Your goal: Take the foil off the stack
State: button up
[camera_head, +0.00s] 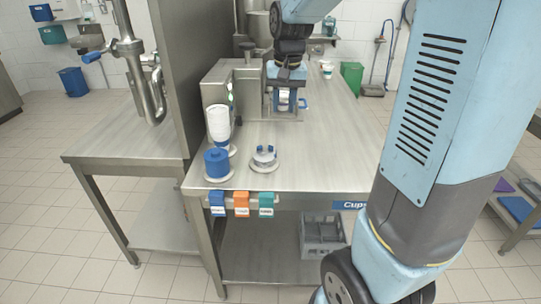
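My gripper (285,103) hangs from the blue-grey arm over the back part of the steel table, pointing down in front of the machine. Its fingers are small and dark here, so I cannot tell whether they are open or shut or hold anything. On the front left of the table a white stack (218,124) stands upright, a blue cylinder (217,163) sits on a round white base, and a low round white holder with blue prongs (265,156) stands to its right. I cannot tell for sure which of these holds the foil. My gripper is apart from and behind all three.
The steel filler machine (220,88) stands at the table's left edge. Blue, orange and teal tags (241,204) hang on the front edge. A grey crate (322,236) is on the lower shelf. A white cup (327,71) is far back. The table's front right (325,160) is clear.

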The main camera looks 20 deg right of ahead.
jog(key=g, duration=0.1)
send_over(264, 156)
jog(key=s+d, duration=0.2)
jog(key=d, duration=0.2)
notch_tip(264, 156, down, 6)
jog(key=r, duration=0.1)
jog(key=shift+m, duration=0.4)
notch_tip(264, 156, down, 14)
jog(key=shift+w+f, duration=0.15)
jog(key=shift+f, duration=0.1)
grip_shut()
